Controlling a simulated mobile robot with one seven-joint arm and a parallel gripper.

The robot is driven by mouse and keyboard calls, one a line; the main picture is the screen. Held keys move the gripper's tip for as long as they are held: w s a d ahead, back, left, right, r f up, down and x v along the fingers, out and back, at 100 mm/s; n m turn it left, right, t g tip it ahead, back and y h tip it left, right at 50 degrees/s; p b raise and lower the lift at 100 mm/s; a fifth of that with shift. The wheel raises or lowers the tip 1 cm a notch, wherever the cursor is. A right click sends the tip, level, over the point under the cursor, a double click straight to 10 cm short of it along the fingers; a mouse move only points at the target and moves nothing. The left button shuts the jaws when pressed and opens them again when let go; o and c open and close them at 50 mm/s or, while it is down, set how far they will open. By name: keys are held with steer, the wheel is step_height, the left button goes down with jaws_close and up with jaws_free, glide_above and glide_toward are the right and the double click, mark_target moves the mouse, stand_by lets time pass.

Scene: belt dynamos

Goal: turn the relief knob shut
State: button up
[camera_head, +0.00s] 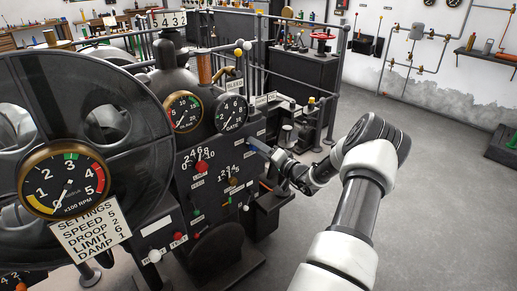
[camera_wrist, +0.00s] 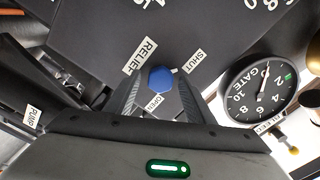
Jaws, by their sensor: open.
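The blue relief knob (camera_wrist: 162,78) sits on the dark machine panel in the wrist view. A RELIEF label (camera_wrist: 139,57) is above left of it, a SHUT label (camera_wrist: 194,57) above right, and an OPEN label below it. My gripper (camera_wrist: 160,90) is open, with one dark finger on each side of the knob. I cannot tell whether the fingers touch it. In the head view my gripper (camera_head: 272,155) is at the right side of the machine's front panel, pointing at it.
The GATE gauge (camera_wrist: 263,90) is right of my gripper in the wrist view. In the head view a red knob (camera_head: 201,167) and a brown knob (camera_head: 233,182) are left of my gripper. A large wheel (camera_head: 95,140) fills the left. Open floor lies to the right.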

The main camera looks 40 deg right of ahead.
steer(key=s+d+p, duration=0.1)
steer(key=s, duration=1.6)
steer(key=shift+s+d, duration=0.2)
